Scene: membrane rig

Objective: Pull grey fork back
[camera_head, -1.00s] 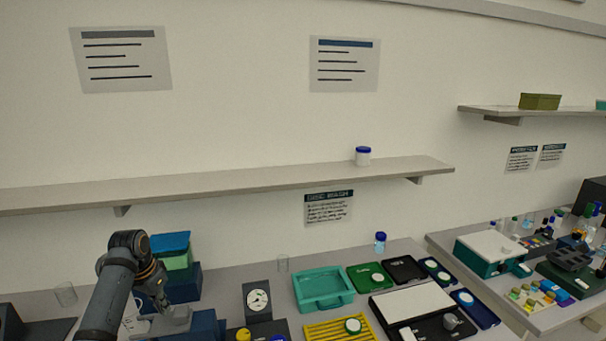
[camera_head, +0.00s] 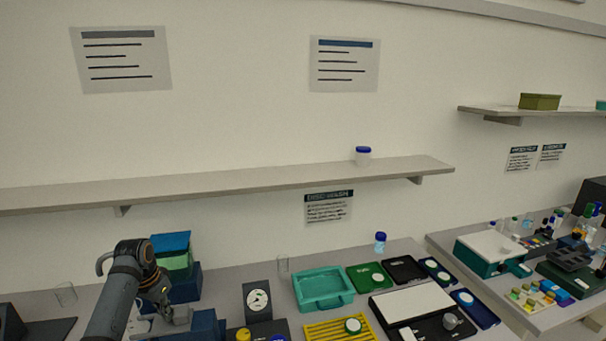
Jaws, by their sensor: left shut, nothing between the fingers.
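My left gripper (camera_head: 164,303) points down at the lower left, just above and beside a grey piece (camera_head: 181,316). It looks shut, with nothing seen between its fingers. The grey piece, which may be the grey fork, rests on or against a dark blue block (camera_head: 206,325). My arm partly hides it, and I cannot tell whether the fingertips touch it. My right gripper is not in view.
A dark dial stand (camera_head: 257,301), a teal tray (camera_head: 323,303) and a yellow rack (camera_head: 322,331) lie to the right. A wall shelf (camera_head: 250,184) runs above.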

